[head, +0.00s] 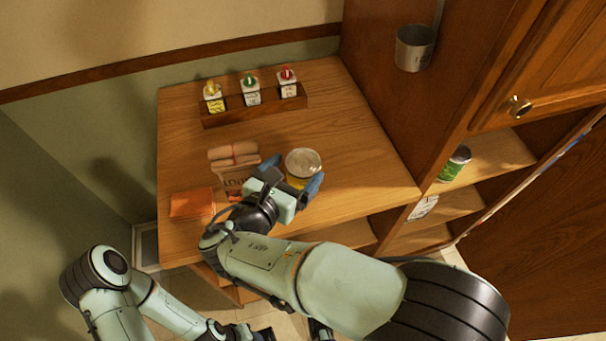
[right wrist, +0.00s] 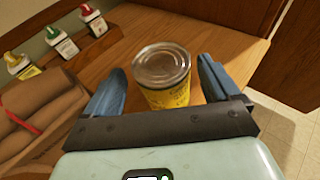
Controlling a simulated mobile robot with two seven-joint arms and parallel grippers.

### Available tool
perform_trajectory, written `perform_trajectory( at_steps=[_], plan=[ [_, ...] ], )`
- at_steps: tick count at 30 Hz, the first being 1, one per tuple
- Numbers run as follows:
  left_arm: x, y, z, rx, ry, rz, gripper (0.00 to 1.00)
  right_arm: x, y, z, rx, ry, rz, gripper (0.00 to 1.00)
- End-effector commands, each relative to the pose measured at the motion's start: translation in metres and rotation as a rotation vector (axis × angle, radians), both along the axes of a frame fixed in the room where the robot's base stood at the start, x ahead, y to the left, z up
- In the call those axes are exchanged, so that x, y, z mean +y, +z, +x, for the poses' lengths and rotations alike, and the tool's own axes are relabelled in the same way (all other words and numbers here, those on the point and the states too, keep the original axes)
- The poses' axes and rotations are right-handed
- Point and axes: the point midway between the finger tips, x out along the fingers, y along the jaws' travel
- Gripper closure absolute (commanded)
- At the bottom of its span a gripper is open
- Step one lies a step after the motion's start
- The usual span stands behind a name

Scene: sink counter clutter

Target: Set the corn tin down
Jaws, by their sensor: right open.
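The corn tin (head: 302,165) is a yellow can with a bare metal lid. It stands upright on the wooden counter (head: 370,150), and in the right wrist view the tin (right wrist: 163,78) sits between my blue fingers. My right gripper (head: 299,183) is open around it, with a gap showing on both sides of the tin (right wrist: 163,78). The tin's lower part is partly hidden by the gripper in the head view. My left arm is folded at the lower left of the head view, and its gripper cannot be made out clearly.
A wooden rack (head: 254,107) with several small bottles stands at the back. A brown paper bag (head: 234,165) and an orange packet (head: 192,204) lie left of the tin. A green can (head: 454,163) stands on the right shelf. A metal cup (head: 413,47) hangs on the cabinet side.

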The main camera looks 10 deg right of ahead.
Motion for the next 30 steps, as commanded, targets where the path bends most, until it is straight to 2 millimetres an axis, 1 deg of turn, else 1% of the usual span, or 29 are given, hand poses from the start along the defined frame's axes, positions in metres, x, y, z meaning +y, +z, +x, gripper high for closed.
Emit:
perform_trajectory(
  at_steps=[1,3,7,10,16,17,18,20,21,24,25,26,30],
  plan=[
    [0.0,-0.002,0.0,0.0,0.0,0.0,0.57,-0.007,-0.003,0.006,0.001,-0.005,-0.001,0.11],
    [0.0,-0.003,-0.001,0.001,0.0,0.0,0.57,-0.014,-0.007,0.014,0.001,-0.005,-0.001,0.11],
    [0.0,-0.005,-0.001,0.002,-0.001,-0.001,0.57,-0.024,-0.011,0.025,0.0,-0.003,0.0,0.11],
    [0.0,-0.005,-0.002,0.002,-0.001,0.0,0.57,-0.027,-0.012,0.028,0.0,-0.002,0.0,0.11],
    [0.0,-0.005,-0.002,0.002,0.0,0.001,0.57,-0.027,-0.012,0.028,0.0,-0.001,0.0,0.11],
    [0.0,-0.005,-0.001,0.002,0.0,0.001,0.57,-0.027,-0.012,0.029,0.0,-0.001,0.0,0.2],
    [0.0,-0.005,-0.002,0.002,0.0,0.001,0.57,-0.027,-0.012,0.028,0.0,-0.001,0.0,0.33],
    [0.0,-0.005,-0.001,0.001,0.0,0.001,0.57,-0.027,-0.012,0.028,0.0,-0.001,0.0,0.53],
    [0.0,-0.005,-0.001,0.001,0.0,0.001,0.57,-0.027,-0.012,0.028,0.0,-0.001,0.0,0.66],
    [0.0,-0.005,-0.001,0.001,0.0,0.001,0.57,-0.027,-0.012,0.028,0.0,-0.001,0.0,0.96],
    [0.0,-0.005,-0.001,0.001,0.0,0.0,0.57,-0.027,-0.011,0.029,-0.002,-0.001,-0.001,0.96],
    [0.0,-0.005,-0.001,0.001,0.0,0.0,0.57,-0.027,-0.011,0.029,-0.002,-0.001,-0.001,1.0],
    [0.0,-0.005,-0.001,0.001,0.0,0.001,0.57,-0.027,-0.011,0.028,-0.002,0.0,-0.001,1.0]
  ],
)
